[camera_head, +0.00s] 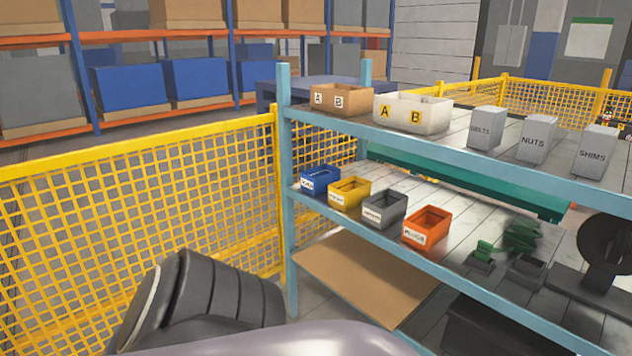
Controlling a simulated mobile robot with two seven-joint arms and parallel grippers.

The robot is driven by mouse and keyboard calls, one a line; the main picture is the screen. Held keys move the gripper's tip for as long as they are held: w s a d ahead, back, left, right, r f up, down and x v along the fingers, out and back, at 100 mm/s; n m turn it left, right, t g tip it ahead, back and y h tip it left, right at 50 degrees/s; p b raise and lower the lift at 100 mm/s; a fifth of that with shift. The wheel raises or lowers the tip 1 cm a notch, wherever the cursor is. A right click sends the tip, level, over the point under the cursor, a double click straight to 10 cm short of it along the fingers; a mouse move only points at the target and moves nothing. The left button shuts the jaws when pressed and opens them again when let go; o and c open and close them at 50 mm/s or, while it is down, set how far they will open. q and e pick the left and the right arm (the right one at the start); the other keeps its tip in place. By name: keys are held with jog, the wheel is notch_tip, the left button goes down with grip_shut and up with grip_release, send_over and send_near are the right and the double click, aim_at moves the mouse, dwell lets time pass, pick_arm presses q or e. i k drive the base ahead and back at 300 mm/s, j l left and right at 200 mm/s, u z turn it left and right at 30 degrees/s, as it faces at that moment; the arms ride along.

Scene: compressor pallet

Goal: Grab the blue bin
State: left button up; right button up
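A small blue bin (320,180) with a white label on its front stands at the left end of the rack's middle shelf (457,223), close to the left post. It is upright and open at the top. A yellow bin stands just to its right. Neither gripper is in view. A dark ribbed arm part of mine shows at the bottom left, with a pale smooth part at the bottom edge, both well short of the shelf.
Yellow (350,193), grey (385,208) and orange (427,228) bins stand in a row along the shelf. The light-blue rack post (287,190) is beside the blue bin. A yellow mesh fence (140,220) is at left. The upper shelf holds boxes (412,112) overhead.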

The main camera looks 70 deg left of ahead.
aim_at(316, 180)
jog(key=u, duration=2.35)
jog(key=i+j+z, duration=0.15)
jog(key=i, duration=0.35)
jog(key=i+j+z, duration=0.2)
jog(key=i, duration=0.3)
jog(key=i+j+z, duration=0.15)
jog(key=i+j, duration=0.2)
jog(key=i, duration=0.15)
